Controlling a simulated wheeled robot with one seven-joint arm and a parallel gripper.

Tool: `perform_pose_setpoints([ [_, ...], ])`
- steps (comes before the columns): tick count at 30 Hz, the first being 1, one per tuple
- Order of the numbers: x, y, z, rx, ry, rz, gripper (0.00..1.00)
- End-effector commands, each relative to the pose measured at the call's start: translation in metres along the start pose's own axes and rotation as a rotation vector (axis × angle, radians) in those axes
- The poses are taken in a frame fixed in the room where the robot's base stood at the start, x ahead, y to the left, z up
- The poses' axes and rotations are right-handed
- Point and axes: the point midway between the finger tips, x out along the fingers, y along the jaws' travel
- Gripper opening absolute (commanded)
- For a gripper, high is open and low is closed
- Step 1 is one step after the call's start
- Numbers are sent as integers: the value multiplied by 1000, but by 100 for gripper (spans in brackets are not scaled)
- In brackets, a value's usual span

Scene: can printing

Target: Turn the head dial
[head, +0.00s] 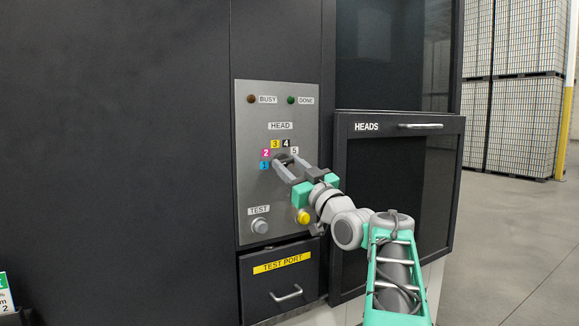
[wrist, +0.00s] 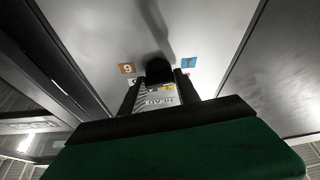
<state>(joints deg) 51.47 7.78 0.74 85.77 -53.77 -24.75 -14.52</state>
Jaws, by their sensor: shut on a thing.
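The head dial (head: 283,160) sits under the HEAD label on the grey control panel (head: 248,195). Coloured number tiles ring it; 1 to 5 show in the head view. My gripper (head: 284,164) reaches it from the lower right, with its fingers at the dial. In the wrist view the dark dial (wrist: 158,68) lies between the fingertips, and my gripper is shut on it. The dial's face and pointer are mostly hidden by the fingers, so I cannot tell which number it points to.
BUSY (head: 251,99) and DONE (head: 291,100) lamps sit above, both dim. A TEST button (head: 260,226) and yellow knob (head: 303,217) are lower. A TEST PORT drawer (head: 282,283) is below. The HEADS door (head: 395,200) stands close to the right of my arm.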

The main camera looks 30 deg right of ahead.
Motion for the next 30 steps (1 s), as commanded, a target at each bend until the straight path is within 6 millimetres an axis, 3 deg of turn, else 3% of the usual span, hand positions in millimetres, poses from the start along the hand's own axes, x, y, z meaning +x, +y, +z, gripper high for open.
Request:
perform_pose_setpoints([
  [6,0,0,0,0,-1,0,0],
  [19,-1,-1,1,69,0,29,0],
  [30,0,-4,0,330,1,135,0],
])
